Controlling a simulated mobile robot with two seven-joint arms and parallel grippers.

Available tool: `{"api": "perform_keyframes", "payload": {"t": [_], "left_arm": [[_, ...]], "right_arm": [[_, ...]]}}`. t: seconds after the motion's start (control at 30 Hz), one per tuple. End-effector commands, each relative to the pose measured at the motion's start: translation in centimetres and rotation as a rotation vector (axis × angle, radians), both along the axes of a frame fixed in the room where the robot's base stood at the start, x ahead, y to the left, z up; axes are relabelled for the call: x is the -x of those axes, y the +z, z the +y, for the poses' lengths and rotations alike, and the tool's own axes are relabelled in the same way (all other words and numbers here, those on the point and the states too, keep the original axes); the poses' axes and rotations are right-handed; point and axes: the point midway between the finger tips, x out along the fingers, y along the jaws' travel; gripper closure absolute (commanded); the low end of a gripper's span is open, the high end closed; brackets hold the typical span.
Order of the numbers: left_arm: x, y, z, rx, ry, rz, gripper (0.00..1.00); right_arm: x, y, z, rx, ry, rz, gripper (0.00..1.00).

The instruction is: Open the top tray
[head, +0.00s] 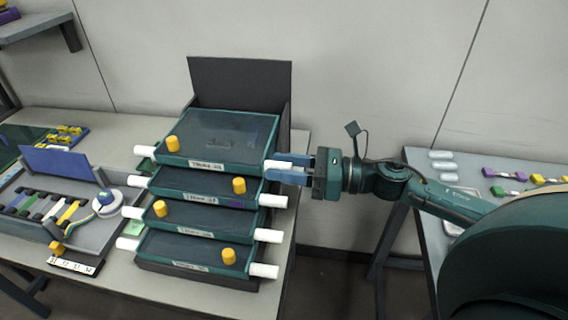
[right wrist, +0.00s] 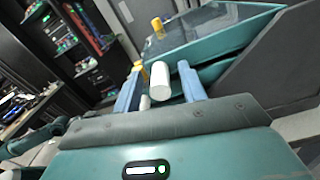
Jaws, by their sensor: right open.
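The top tray (head: 230,134) is a teal box with a dark lid, at the top of a stack of several trays. It has a yellow knob (head: 173,144), a front label and a white handle peg on each side, the left peg (head: 145,151) and the right peg (head: 272,165). My right gripper (head: 289,169) is open at the right peg. In the right wrist view the white peg (right wrist: 160,82) shows between the two blue fingers; contact cannot be told. My left gripper is not in view.
The lower trays (head: 205,187) have white pegs and yellow knobs too. A dark panel (head: 240,85) stands behind the stack. A work tray with coloured strips (head: 45,205) lies to the left. A second table (head: 425,165) stands to the right, past a floor gap.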

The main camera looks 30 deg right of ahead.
Motion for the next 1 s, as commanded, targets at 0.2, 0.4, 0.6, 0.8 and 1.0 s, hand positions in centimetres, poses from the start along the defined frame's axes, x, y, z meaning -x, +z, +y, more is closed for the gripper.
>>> {"api": "perform_keyframes", "payload": {"t": [0.2, 0.4, 0.6, 0.8, 1.0], "left_arm": [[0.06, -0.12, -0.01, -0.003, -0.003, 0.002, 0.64], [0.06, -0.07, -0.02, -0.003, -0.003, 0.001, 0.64], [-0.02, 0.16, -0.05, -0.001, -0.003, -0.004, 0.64], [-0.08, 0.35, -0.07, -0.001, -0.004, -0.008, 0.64], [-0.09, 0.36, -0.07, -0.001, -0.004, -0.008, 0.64]], "right_arm": [[-0.12, -0.01, 0.13, 0.0, -0.001, 0.0, 0.59], [-0.1, -0.01, 0.12, 0.0, 0.0, 0.0, 0.67], [-0.09, -0.01, 0.13, 0.0, 0.0, 0.0, 0.83], [-0.09, -0.01, 0.12, 0.0, 0.0, 0.0, 0.99], [-0.08, -0.01, 0.13, 0.0, 0.0, 0.0, 1.0]]}}
